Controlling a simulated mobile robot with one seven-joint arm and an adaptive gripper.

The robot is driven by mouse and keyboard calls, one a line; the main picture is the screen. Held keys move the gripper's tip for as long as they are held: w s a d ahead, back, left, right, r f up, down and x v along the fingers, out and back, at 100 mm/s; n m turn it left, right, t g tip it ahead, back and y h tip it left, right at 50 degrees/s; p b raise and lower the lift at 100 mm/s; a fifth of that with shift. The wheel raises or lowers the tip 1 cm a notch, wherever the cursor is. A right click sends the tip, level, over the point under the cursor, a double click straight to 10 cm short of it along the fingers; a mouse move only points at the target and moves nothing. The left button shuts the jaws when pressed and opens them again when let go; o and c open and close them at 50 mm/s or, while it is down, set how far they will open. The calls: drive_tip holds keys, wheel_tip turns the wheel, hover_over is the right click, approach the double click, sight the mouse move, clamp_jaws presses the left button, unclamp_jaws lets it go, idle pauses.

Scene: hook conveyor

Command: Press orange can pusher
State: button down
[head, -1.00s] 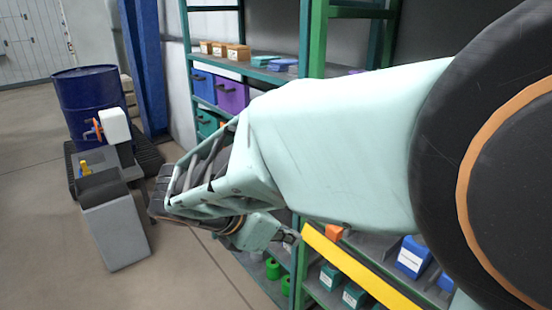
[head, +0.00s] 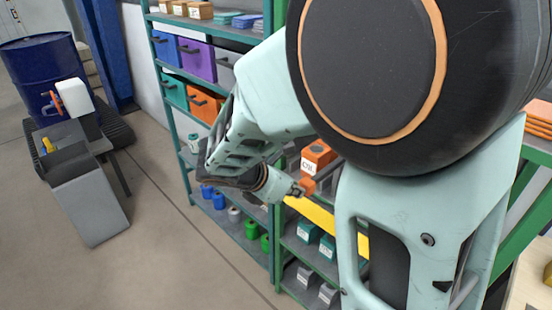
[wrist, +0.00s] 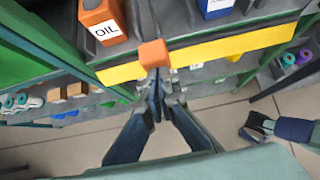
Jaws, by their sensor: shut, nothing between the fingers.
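An orange can (head: 318,156) with a white label stands on the shelf; its label reads "OIL" in the wrist view (wrist: 101,20). In front of the shelf's yellow strip (head: 318,215), a small orange block (head: 309,186) sticks out, which looks like the pusher. The block also shows in the wrist view (wrist: 153,53), to the right of and below the can. My gripper (head: 299,191) is shut and empty. In the wrist view my gripper's fingertips (wrist: 156,80) are right at the block's near end; I cannot tell whether they touch it.
A blue can (wrist: 216,8) stands further right on the same shelf. Green shelf posts (head: 276,240) frame the rack. Coloured bins (head: 199,60) fill the rack at left. A blue barrel (head: 42,75) and a grey machine (head: 85,190) stand on the left, with open floor between.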

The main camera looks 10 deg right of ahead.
sight(318, 177)
drive_tip(key=w+d, duration=0.1)
drive_tip(key=d, duration=0.1)
drive_tip(key=w+d, duration=0.3)
drive_tip(key=d, duration=0.1)
drive_tip(key=shift+w+d+p, duration=0.1)
drive_tip(key=shift+w+p, duration=0.15)
drive_tip(key=shift+p, duration=0.05)
